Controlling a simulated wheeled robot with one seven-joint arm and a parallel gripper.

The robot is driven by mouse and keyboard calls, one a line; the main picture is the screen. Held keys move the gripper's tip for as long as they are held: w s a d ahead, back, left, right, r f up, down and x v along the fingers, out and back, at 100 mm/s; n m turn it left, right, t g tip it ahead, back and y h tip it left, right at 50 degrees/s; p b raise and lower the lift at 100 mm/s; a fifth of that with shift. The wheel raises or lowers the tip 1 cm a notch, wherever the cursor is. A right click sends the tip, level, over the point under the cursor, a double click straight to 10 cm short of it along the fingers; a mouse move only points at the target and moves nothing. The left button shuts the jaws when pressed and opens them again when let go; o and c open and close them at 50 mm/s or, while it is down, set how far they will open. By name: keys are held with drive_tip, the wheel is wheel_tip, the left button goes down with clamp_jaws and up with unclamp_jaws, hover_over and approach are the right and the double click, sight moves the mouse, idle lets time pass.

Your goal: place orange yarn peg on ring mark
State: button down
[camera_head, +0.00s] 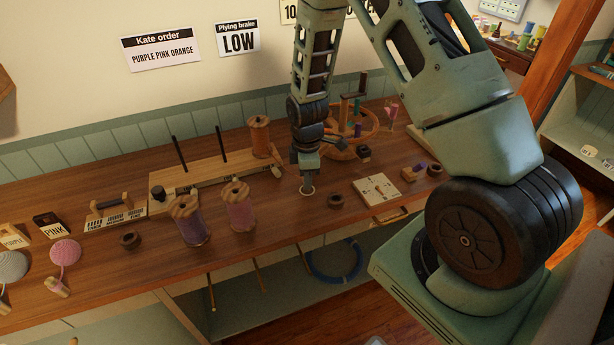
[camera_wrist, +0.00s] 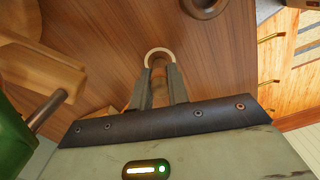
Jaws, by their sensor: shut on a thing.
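My gripper (camera_head: 308,178) points down over the workbench (camera_head: 290,222) and is shut on a peg. In the wrist view the gripper (camera_wrist: 160,82) has its two grey fingers on either side of the orange-brown peg (camera_wrist: 159,72). The pale ring mark (camera_wrist: 158,52) curves around the far side of the fingertips there. The ring mark (camera_head: 308,191) also shows just under the gripper in the head view. The peg is mostly hidden by the fingers, and I cannot tell whether its lower end touches the bench.
A pink spool (camera_head: 238,208) and a purple spool (camera_head: 190,222) stand to the left. A dark cup (camera_head: 336,200) and a pale board (camera_head: 377,189) lie to the right. An orange spool (camera_head: 260,138) and a wooden wheel (camera_head: 340,152) are behind. The bench's front edge is close.

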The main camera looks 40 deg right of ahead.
drive_tip(key=shift+f, duration=0.2)
drive_tip(key=c, duration=1.3)
unclamp_jaws()
drive_tip(key=shift+c, duration=0.2)
wheel_tip(320, 180, up, 12)
drive_tip(key=b, duration=0.1)
drive_tip(key=s+a+r+m, duration=0.1)
drive_tip(key=s+a+r, duration=0.35)
drive_tip(key=a, duration=0.45)
drive_tip(key=s+a+r+m, duration=0.1)
drive_tip(key=s+a+r, duration=0.2)
drive_tip(key=s+a, duration=0.45)
drive_tip(key=s+a+r+m, duration=0.2)
drive_tip(key=s+a, duration=0.5)
drive_tip(key=s, duration=0.5)
drive_tip(key=shift+s+a+y, duration=0.15)
drive_tip(key=shift+a+y, duration=0.15)
drive_tip(key=shift+a, duration=0.1)
